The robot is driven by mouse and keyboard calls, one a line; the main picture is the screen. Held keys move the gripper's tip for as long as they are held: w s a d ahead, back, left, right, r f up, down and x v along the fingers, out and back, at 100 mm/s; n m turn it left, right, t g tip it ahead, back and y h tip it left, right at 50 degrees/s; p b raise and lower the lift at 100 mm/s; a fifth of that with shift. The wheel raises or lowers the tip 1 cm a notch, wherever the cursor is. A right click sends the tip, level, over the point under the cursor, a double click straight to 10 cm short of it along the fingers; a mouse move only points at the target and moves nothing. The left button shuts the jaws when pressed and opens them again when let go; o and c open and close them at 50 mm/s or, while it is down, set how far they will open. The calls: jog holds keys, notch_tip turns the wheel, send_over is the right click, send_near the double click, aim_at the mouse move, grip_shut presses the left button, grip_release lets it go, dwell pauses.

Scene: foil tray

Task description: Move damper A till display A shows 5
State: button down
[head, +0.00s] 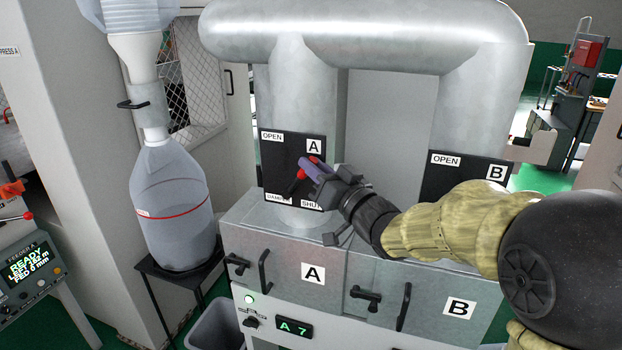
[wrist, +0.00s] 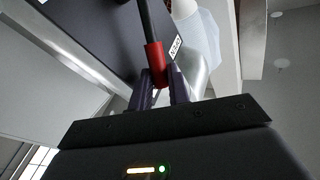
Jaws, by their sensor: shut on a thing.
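Damper A is a lever with a red grip (head: 302,173) on the black plate marked A (head: 278,150), on the left metal duct. The lever slants between the OPEN label at the upper left and the SHUT label at the lower right. My gripper (head: 312,167) is at the lever, its purple fingers partly hiding it. In the wrist view the red grip (wrist: 155,62) sits between the two fingers (wrist: 161,88), which are shut on it. Display A (head: 294,328) is on the front panel below and reads "A 7" in green.
The plate marked B (head: 464,176) is on the right duct, partly behind my arm. Two metal boxes marked A (head: 240,240) and B (head: 480,290) with handles stand below. A clear container (head: 175,210) on a black stand is at the left.

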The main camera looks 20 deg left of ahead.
jog(key=d+f+m+t+y+b, duration=0.1)
jog(key=f+m+t+b, duration=0.1)
jog(key=b, duration=0.5)
jog(key=shift+d, duration=0.35)
jog(key=c, duration=1.6)
grip_release()
jog(key=shift+r, duration=0.1)
jog(key=b+v, duration=0.4)
jog(key=v, duration=1.3)
jog(key=shift+s+d+f+b, duration=0.15)
jog(key=shift+f+b, duration=0.1)
jog(key=shift+b, duration=0.15)
